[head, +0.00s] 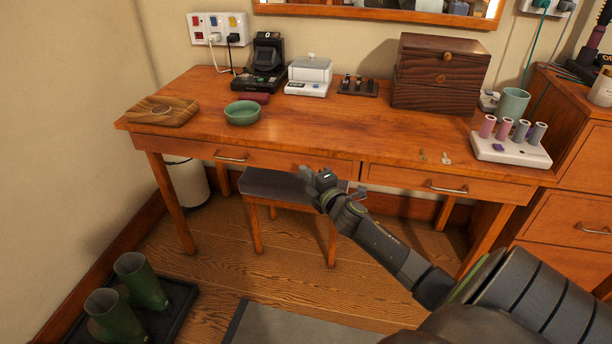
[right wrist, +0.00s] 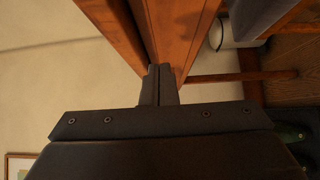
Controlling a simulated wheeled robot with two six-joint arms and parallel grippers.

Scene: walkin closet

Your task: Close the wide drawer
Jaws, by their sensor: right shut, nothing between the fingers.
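The wide drawer (head: 275,160) is the long left drawer of the wooden desk, with a metal bar handle (head: 231,158). In the head view its front looks close to flush under the desktop. My right gripper (head: 309,174) is in front of the right part of its face, right of the handle. In the right wrist view, the shut, empty fingers (right wrist: 160,72) point at two parallel wooden edges with a dark line between them. The fingertips are at or very near the wood; I cannot tell whether they touch. My left gripper is not in view.
A dark padded stool (head: 275,186) stands beneath the desk, close to my right gripper. The narrow drawer (head: 410,178) sits to the right. The desktop (head: 330,118) holds a green bowl (head: 242,112), boxes and small items. Green boots (head: 140,280) stand at lower left.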

